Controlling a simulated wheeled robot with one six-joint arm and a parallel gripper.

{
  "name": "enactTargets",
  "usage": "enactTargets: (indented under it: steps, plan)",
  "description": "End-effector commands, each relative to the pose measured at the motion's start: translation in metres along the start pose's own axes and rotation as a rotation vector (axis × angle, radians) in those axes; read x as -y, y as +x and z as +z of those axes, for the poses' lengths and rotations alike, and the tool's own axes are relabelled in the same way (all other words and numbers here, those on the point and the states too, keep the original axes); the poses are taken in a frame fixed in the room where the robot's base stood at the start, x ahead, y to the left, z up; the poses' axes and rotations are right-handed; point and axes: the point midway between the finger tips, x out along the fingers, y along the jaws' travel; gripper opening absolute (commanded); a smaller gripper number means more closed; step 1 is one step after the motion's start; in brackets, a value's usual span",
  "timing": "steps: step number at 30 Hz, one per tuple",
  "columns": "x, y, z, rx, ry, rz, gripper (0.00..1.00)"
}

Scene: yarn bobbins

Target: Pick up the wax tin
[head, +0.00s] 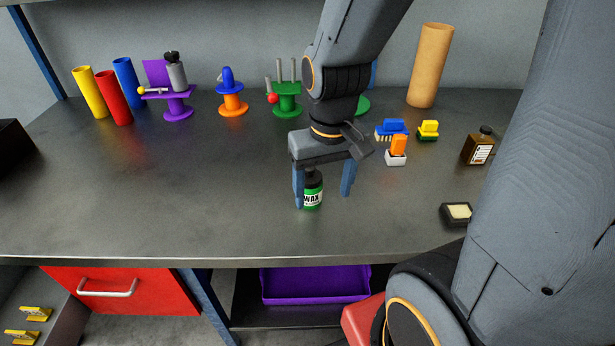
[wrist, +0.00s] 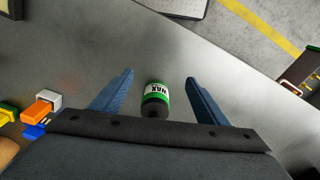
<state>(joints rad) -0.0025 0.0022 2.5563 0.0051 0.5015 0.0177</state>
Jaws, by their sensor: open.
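The wax tin (head: 312,191) is a small green container with a black top and a white label reading WAX. It stands upright on the dark workbench (head: 210,215), towards the front edge. My gripper (head: 323,202) is open above it, with its two blue fingers pointing down on either side. In the head view the tin is close to the left finger. In the wrist view the wax tin (wrist: 156,97) lies between the open fingers of my gripper (wrist: 160,75), with gaps on both sides. Nothing is held.
Brushes (head: 391,130), an orange-topped block (head: 396,152), a brown bottle (head: 478,147) and a dark box with a pale pad (head: 458,213) stand to the right. Coloured tubes (head: 90,93) and stands (head: 174,105) are at the back left. The bench left of the tin is clear.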

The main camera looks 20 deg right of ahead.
Motion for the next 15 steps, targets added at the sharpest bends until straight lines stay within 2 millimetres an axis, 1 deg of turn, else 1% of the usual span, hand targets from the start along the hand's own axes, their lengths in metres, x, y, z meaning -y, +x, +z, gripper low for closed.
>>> enactTargets:
  steps: [1,5,8,11,15]
  plan:
    - [0.000,-0.017,-0.003,-0.022,0.008,0.000,0.68]
    - [0.000,-0.037,-0.018,-0.074,0.061,-0.002,0.68]
    - [0.000,-0.049,-0.033,-0.094,0.178,-0.008,0.68]
    - [0.000,-0.043,-0.045,-0.075,0.348,-0.012,0.68]
    - [0.000,-0.029,-0.057,-0.027,0.602,-0.006,0.68]
